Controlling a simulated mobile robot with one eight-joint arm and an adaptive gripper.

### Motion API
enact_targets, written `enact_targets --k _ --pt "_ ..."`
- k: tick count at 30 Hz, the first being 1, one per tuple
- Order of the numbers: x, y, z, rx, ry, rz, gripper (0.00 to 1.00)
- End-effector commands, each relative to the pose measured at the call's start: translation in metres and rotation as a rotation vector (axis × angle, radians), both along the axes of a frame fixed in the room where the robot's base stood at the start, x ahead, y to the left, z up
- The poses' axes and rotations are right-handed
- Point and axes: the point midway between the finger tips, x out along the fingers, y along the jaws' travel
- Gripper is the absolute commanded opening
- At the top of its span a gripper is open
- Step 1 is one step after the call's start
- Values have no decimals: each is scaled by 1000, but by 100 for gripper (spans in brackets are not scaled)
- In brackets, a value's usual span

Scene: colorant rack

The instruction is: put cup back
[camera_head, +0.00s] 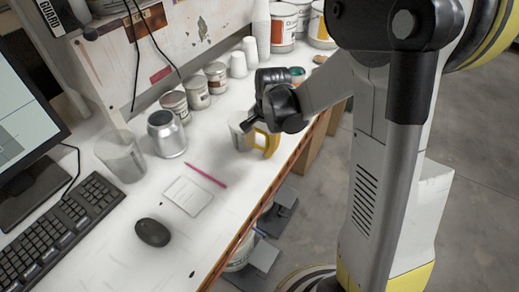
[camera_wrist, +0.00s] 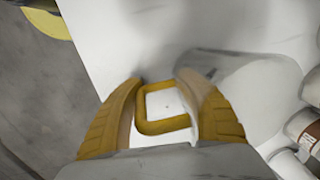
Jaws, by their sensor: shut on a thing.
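A pale grey, see-through cup (camera_head: 238,134) is at the front edge of the white table in the head view. My gripper (camera_head: 262,138) is at its right side, with yellow fingers. In the wrist view, my gripper (camera_wrist: 162,88) has its two fingers apart, on either side of a yellow square loop. I cannot tell whether this loop is part of the cup. The cup is the grey rounded shape (camera_wrist: 262,92) right of the fingers. My gripper is shut on the cup. I cannot tell whether the cup's base touches the table.
A larger clear cup (camera_head: 120,155) and a silver can (camera_head: 167,134) stand to the left. Several paint cans (camera_head: 197,91) and white cups (camera_head: 238,64) line the back. A pink pencil (camera_head: 206,175), paper pad (camera_head: 188,195), mouse (camera_head: 153,232) and keyboard (camera_head: 62,232) lie nearer.

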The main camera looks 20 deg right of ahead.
Motion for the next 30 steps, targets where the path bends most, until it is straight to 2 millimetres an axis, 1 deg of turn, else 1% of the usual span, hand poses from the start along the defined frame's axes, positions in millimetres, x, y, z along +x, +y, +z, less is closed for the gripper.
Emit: enact_targets --k 4,8,9,11,12,24,27,29,30 --pt "0 0 2 0 0 0 1" --pt "0 0 -2 0 0 0 1" --pt "0 0 -3 0 0 0 44" --pt "0 0 -2 0 0 0 63" --pt "0 0 -2 0 0 0 66" --pt "-1 -1 -1 -1 2 0 66" --pt "-1 -1 7 -1 1 0 66" --pt "-3 -2 17 0 1 -1 66" --pt "-3 -2 25 0 1 -1 66"
